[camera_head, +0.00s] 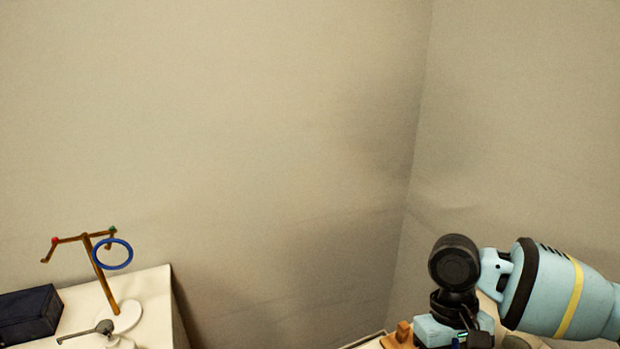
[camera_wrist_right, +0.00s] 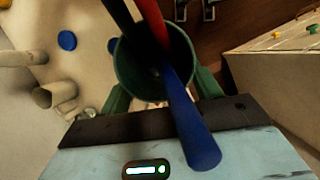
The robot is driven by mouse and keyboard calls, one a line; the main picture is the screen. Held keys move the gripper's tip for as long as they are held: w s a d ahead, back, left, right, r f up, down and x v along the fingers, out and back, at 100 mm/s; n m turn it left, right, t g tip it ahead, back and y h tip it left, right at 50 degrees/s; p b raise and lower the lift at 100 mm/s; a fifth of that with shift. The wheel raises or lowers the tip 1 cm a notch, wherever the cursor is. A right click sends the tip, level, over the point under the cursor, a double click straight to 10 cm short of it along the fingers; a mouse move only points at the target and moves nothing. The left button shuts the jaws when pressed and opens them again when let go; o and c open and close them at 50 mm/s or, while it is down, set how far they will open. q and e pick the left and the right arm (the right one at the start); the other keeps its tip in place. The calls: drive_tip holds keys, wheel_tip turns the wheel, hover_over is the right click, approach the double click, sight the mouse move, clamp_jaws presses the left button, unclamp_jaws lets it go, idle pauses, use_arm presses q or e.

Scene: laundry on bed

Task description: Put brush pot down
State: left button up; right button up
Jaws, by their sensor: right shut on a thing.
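The brush pot (camera_wrist_right: 141,88) is a dark green cup seen from above in the right wrist view. It holds a thick blue brush (camera_wrist_right: 190,120), a red one (camera_wrist_right: 153,22) and a dark one (camera_wrist_right: 122,18). My right gripper (camera_wrist_right: 160,92) is shut on the pot, with a green finger on each side. In the head view my right arm comes in from the right, and its hand is at the bottom edge, where the pot cannot be made out. Whether the pot's base touches anything is hidden. My left gripper is not in view.
In the right wrist view, a blue round object (camera_wrist_right: 67,40) and pale cylinders (camera_wrist_right: 55,94) lie on a light surface at left. A pale box-like piece (camera_wrist_right: 275,65) is at right. In the head view, a white stand (camera_head: 152,300) holds a wooden rack (camera_head: 101,275) and dark box (camera_head: 28,315).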

drive_tip(key=shift+s+a+r+m+y, duration=0.1)
drive_tip(key=shift+s+a+m+y, duration=0.2)
drive_tip(key=shift+s+a+m, duration=0.35)
drive_tip(key=shift+w+d, duration=0.2)
